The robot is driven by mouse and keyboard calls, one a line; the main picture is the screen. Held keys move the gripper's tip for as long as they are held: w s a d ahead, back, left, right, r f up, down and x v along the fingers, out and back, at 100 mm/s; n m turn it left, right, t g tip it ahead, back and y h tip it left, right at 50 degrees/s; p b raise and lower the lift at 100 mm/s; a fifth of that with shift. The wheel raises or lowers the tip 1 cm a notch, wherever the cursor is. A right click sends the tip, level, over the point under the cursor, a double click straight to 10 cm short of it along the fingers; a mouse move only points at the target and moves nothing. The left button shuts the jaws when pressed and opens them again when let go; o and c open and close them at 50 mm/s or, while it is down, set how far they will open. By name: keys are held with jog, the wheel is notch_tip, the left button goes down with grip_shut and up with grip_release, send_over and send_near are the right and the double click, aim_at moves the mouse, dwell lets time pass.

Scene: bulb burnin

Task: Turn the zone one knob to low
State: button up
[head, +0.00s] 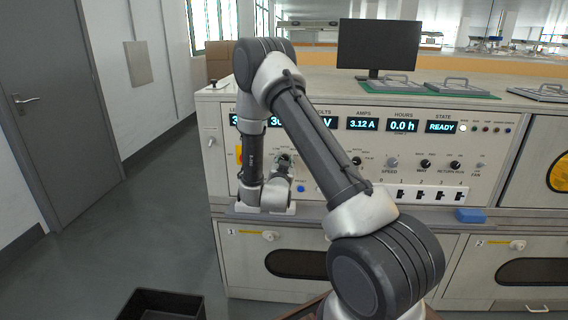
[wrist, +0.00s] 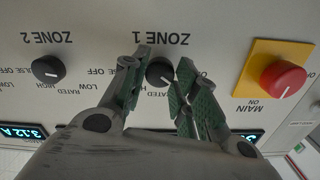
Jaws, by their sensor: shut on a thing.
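The zone one knob (wrist: 159,72) is a round black dial on the pale panel, under the upside-down ZONE 1 label in the wrist view. My gripper (wrist: 162,68) has its green-padded fingers on either side of the knob and is shut on it. The knob's white pointer mark faces down and right in the wrist view. The fingers hide part of the printing around it, so the exact setting is hard to read. In the head view my gripper (head: 284,160) is at the panel's left part, and the knob is mostly hidden there.
The zone two knob (wrist: 48,70) lies to the left. A blue block (head: 470,215) rests on the ledge, and a monitor (head: 378,46) stands on top.

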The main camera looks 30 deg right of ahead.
jog(key=shift+m, duration=1.1)
jog(key=o, duration=1)
jog(key=v, duration=1.2)
